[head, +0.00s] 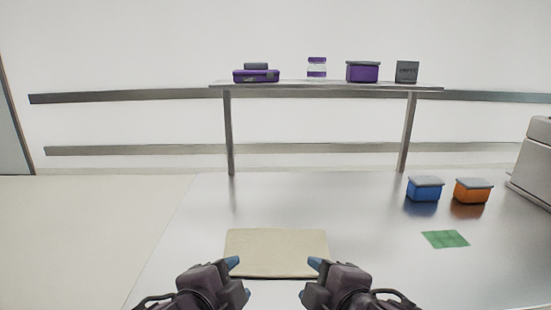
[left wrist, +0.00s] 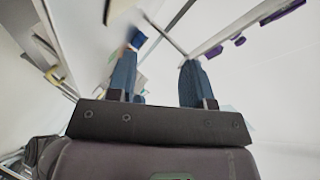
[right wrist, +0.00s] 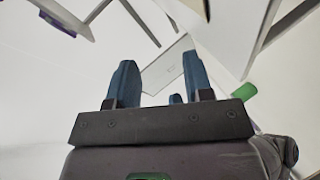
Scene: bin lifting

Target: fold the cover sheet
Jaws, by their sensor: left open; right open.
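The beige cover sheet (head: 277,250) lies flat as a rectangle near the front edge of the metal table in the head view. I cannot tell from here how many layers it has. My left gripper (head: 240,278) is by the sheet's near left corner, open with nothing between its fingers; its blue fingers also show apart in the left wrist view (left wrist: 158,78). My right gripper (head: 308,279) is by the near right corner, open and empty, its fingers apart in the right wrist view (right wrist: 160,76). Whether either fingertip touches the sheet cannot be told.
A blue box (head: 424,189) and an orange box (head: 472,190) with grey lids stand on the table (head: 330,205) at right, behind a flat green sheet (head: 445,239). A raised shelf (head: 330,85) holds purple and grey containers. A grey machine (head: 536,160) stands far right. The table's left side is clear.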

